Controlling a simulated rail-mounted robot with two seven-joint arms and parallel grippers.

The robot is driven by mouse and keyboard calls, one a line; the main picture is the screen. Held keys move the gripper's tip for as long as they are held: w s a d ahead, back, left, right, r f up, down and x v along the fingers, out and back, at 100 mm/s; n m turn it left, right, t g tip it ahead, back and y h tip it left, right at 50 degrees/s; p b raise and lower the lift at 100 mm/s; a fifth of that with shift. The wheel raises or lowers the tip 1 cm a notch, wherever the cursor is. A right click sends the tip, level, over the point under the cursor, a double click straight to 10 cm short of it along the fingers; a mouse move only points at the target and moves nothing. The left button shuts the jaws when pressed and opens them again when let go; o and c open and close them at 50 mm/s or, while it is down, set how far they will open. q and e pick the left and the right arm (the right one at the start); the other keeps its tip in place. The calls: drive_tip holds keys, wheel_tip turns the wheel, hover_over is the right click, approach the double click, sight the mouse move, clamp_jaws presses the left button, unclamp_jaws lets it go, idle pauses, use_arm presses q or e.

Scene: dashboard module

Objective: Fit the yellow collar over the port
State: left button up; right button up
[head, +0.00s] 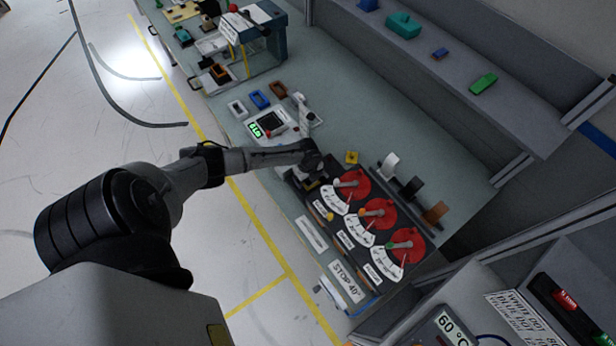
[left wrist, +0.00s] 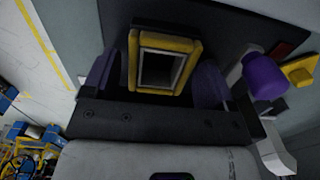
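The yellow collar (left wrist: 137,68), a rectangular frame with a pale grey inner rim, sits between the two dark fingers of my left gripper (left wrist: 160,78) in the left wrist view. The fingers appear to press on its two sides. I cannot tell whether the pale rim inside belongs to the port or to the collar. In the head view my left gripper (head: 314,168) reaches down at the upper left corner of the dial panel (head: 345,240). The arm hides most of the collar and port there. My right gripper is in neither view.
A small yellow block (head: 352,157) stands just right of the gripper. Red dials (head: 378,212) with levers fill the panel. White, black and brown upright pieces (head: 411,186) stand behind. A display unit (head: 268,123) is on the far side. A shelf (head: 455,75) runs along the back.

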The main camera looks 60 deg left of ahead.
sight(307, 183)
use_arm(q)
drive_tip(key=shift+o, duration=0.8)
drive_tip(key=shift+s, duration=0.1)
drive_tip(key=shift+r, duration=0.1)
drive_tip(key=shift+r, duration=0.25)
wheel_tip(307, 183, up, 13)
drive_tip(key=shift+d, duration=0.1)
idle(0.4)
